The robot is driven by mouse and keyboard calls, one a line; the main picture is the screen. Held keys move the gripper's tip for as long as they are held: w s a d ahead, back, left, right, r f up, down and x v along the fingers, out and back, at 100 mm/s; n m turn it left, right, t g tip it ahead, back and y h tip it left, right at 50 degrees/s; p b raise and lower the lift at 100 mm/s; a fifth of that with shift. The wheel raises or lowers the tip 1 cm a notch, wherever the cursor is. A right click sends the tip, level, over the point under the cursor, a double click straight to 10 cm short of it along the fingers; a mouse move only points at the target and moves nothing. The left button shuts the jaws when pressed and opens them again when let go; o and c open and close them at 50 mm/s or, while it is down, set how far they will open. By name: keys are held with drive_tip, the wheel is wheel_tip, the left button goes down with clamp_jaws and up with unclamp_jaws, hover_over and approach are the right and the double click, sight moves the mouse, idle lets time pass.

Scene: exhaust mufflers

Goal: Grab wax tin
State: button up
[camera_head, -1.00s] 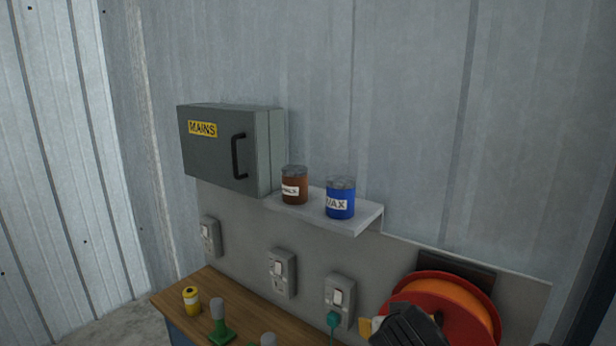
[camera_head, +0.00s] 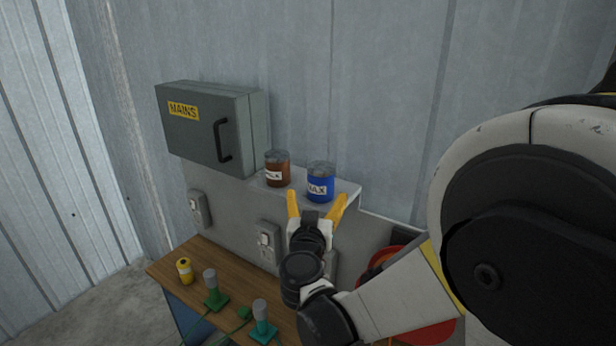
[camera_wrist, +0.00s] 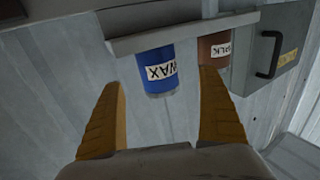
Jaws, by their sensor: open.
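The wax tin (camera_head: 320,184) is blue with a white label and a grey lid. It stands upright on a small wall shelf (camera_head: 350,190), to the right of a brown tin (camera_head: 278,170). My gripper (camera_head: 317,200) is open and empty, with its yellow fingers pointing toward the blue tin from in front and slightly below. In the wrist view, which is turned upside down, the wax tin (camera_wrist: 157,72) lies beyond and between the open fingers (camera_wrist: 165,88). I see no contact with the tin. The brown tin (camera_wrist: 214,50) shows behind the right finger.
A grey mains box (camera_head: 205,130) with a black handle hangs left of the shelf. Sockets line the panel below. A red reel (camera_head: 430,332) is partly hidden by my arm.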

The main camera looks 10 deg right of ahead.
sight(321, 181)
drive_tip(key=x, duration=0.8)
drive_tip(key=shift+s+d, duration=0.15)
drive_tip(key=shift+d, duration=0.05)
drive_tip(key=shift+s+r, duration=0.1)
drive_tip(key=shift+s, duration=0.05)
drive_tip(key=c, duration=1.5)
